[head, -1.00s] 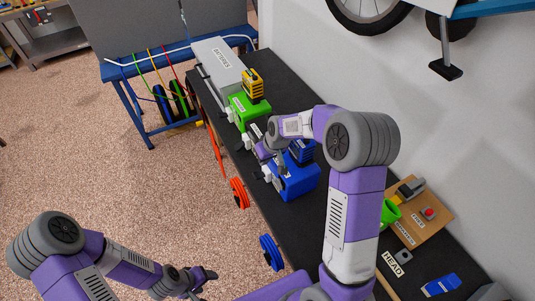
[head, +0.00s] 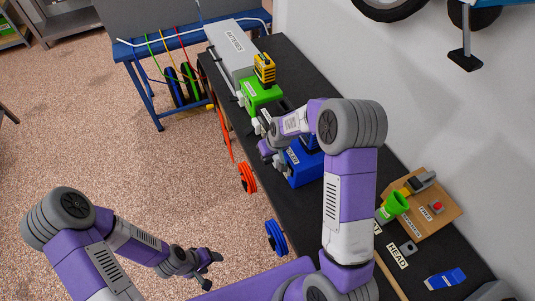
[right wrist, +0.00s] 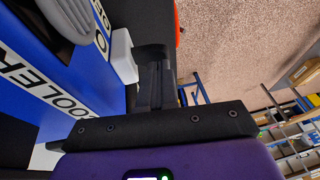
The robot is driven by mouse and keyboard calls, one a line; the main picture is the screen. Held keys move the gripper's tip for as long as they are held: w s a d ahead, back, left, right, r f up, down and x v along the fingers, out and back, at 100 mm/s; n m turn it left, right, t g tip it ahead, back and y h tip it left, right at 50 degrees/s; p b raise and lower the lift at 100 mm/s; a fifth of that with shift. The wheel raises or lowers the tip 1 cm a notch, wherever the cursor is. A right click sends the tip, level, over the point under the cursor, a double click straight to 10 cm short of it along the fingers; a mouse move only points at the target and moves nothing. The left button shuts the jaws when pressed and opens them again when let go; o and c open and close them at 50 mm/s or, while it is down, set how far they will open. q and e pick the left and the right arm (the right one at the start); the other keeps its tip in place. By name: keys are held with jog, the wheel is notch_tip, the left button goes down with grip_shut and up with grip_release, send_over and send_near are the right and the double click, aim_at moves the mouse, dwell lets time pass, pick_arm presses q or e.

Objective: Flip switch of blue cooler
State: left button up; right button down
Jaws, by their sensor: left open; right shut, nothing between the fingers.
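The blue cooler (head: 306,172) stands on the black bench top, partly hidden behind my right arm. In the right wrist view its blue body and white COOLER label (right wrist: 38,72) fill the left side. A white block (right wrist: 124,56) sticks out by the labelled face; I cannot tell whether it is the switch. My right gripper (right wrist: 153,58) is shut and empty, its dark fingers just beside the white block; I cannot tell if they touch. In the head view it is by the cooler's front left. My left gripper (head: 209,269) is open and empty over the floor, away from the bench.
A green unit (head: 262,92) with a yellow-black battery (head: 265,67) and a grey BATTERIES box (head: 232,50) stand farther back. Orange and blue reels hang along the bench front.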

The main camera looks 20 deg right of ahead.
jog(key=shift+a+f+h, duration=0.15)
jog(key=shift+a+h, duration=0.15)
jog(key=shift+h, duration=0.1)
jog(key=shift+a+f, duration=0.15)
jog(key=shift+s+a+f+b, duration=0.1)
jog(key=shift+a+f+b, duration=0.65)
jog(key=shift+f, duration=0.2)
jog(key=shift+a+f+h, duration=0.25)
jog(key=shift+a+h, duration=0.05)
jog(key=shift+h, duration=0.4)
jog(key=shift+a+f+n+h+b, duration=0.15)
jog(key=shift+f+n+h+b, duration=0.15)
jog(key=shift+h, duration=0.2)
jog(key=shift+r, duration=0.1)
jog(key=shift+d, duration=0.25)
